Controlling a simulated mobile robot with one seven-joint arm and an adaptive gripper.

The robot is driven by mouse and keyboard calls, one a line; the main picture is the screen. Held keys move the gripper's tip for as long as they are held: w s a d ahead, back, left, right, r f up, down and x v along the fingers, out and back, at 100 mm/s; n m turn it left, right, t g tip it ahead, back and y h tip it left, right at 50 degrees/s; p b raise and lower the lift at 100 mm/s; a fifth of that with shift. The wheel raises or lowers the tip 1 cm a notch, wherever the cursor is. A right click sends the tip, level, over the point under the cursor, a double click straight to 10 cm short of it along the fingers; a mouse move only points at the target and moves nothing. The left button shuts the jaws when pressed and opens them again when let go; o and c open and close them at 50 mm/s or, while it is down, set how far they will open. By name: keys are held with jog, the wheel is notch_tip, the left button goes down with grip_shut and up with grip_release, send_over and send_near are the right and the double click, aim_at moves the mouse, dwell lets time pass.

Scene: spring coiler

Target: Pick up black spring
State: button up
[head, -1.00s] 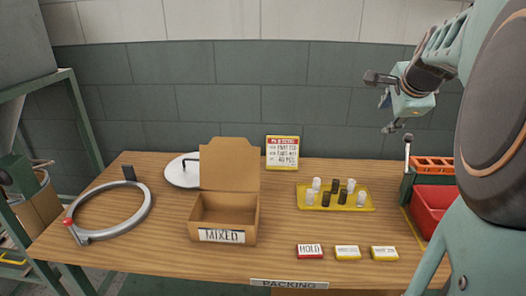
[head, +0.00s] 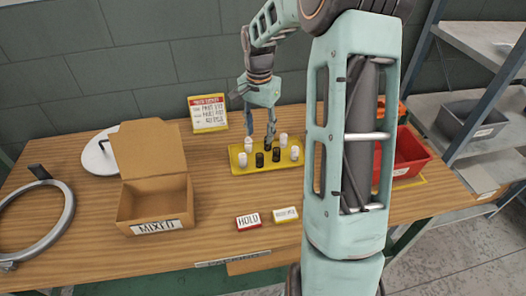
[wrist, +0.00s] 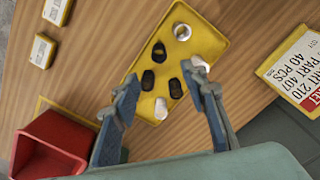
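A yellow tray (head: 240,169) near the back of the table holds black springs and white springs standing in it. Two black springs stand at the tray's front, one (head: 259,160) left of the other (head: 276,155). My gripper (head: 270,138) is over the tray's back part, pointing down, and partly hides what is behind it. In the wrist view my gripper (wrist: 160,76) is open, with a black spring (wrist: 147,80) and another black spring (wrist: 175,88) showing between its fingers. A third black spring (wrist: 158,50) stands farther off, near a white spring (wrist: 182,31). Nothing is held.
An open cardboard box marked MIXED (head: 155,205) stands left of the tray. A sign (head: 208,114) stands behind. A red bin (head: 412,155) is at the right, partly behind my arm.

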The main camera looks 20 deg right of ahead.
aim_at(260, 155)
jog(key=f, duration=0.3)
jog(key=f+p, duration=0.1)
jog(key=f, duration=0.6)
jog(key=shift+s+a+f, duration=0.2)
jog(key=shift+s, duration=0.05)
grip_shut()
jog(key=shift+r, duration=0.2)
